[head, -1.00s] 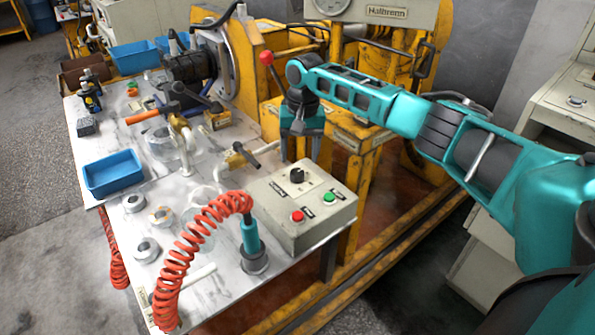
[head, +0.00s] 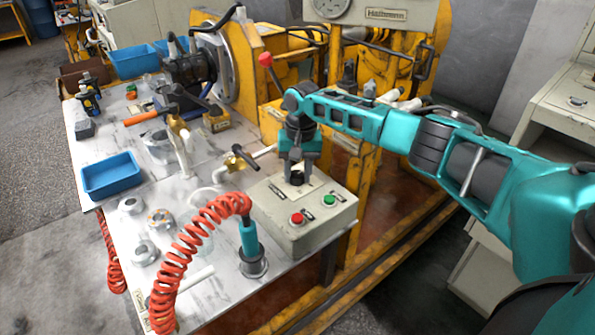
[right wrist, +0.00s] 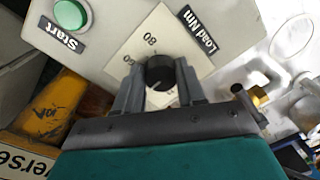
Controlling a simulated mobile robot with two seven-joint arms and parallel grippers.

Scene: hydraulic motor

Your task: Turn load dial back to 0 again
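The load dial is a black round knob on a pale scale plate, on top of the grey control box (head: 290,238). In the right wrist view the load dial (right wrist: 160,72) sits between my right gripper's two fingers, which lie close against its sides. The label "Load Nm" and the marks 60 and 80 show around it; its pointer cannot be read clearly. In the head view my right gripper (head: 297,175) points down over the dial and partly hides it. My left gripper is in neither current view.
A red button (head: 297,218) and a green start button (head: 330,200) are on the same box near the gripper. A coiled red hose (head: 185,250) stands in front left, and a brass valve (head: 238,160) is just behind left. A blue tray (head: 111,175) lies further left.

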